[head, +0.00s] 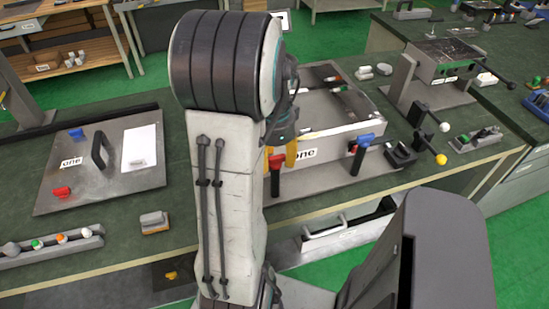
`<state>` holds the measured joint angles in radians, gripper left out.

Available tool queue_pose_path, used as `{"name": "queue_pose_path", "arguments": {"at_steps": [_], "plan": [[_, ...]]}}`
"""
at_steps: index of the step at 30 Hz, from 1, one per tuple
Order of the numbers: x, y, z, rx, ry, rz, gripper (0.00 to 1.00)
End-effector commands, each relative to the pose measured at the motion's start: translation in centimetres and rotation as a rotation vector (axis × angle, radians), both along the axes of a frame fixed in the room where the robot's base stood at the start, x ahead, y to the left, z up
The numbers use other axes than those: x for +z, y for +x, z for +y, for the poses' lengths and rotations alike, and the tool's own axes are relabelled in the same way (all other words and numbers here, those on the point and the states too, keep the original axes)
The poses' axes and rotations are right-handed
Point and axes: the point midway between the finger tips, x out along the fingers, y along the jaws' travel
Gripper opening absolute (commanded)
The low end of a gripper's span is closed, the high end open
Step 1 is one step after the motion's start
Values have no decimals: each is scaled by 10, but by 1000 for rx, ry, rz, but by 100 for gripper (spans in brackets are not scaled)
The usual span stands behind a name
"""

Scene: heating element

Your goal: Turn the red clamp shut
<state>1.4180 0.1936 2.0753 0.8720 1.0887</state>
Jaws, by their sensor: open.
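The red clamp (276,160) has a red T-shaped top on a dark stem. It stands at the front left of the metal box labelled "one" (330,150), just right of my upright arm. My gripper (279,154) is mostly hidden behind my arm. Two yellow parts that look like its fingers point down, one on each side of the clamp's top. The gripper looks open. Whether the fingers touch the clamp cannot be told. A blue-topped clamp (366,140) stands at the box's front right.
A metal plate (115,190) with a black handle, a red knob (61,192) and a blue knob lies left on the green bench. A lever stand (441,62) with yellow and white balls is at the right. A small block (154,222) lies near the front edge.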

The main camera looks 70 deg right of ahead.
Motion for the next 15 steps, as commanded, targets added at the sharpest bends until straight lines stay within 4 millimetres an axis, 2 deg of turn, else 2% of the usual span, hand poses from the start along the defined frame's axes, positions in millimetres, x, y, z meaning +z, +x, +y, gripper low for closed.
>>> {"name": "queue_pose_path", "arguments": {"at_steps": [6, 7, 15], "plan": [[0, 0, 0, 0, 0, 0, 48], [0, 0, 0, 0, 0, 0, 51], [0, 0, 0, 0, 0, 0, 26]]}}
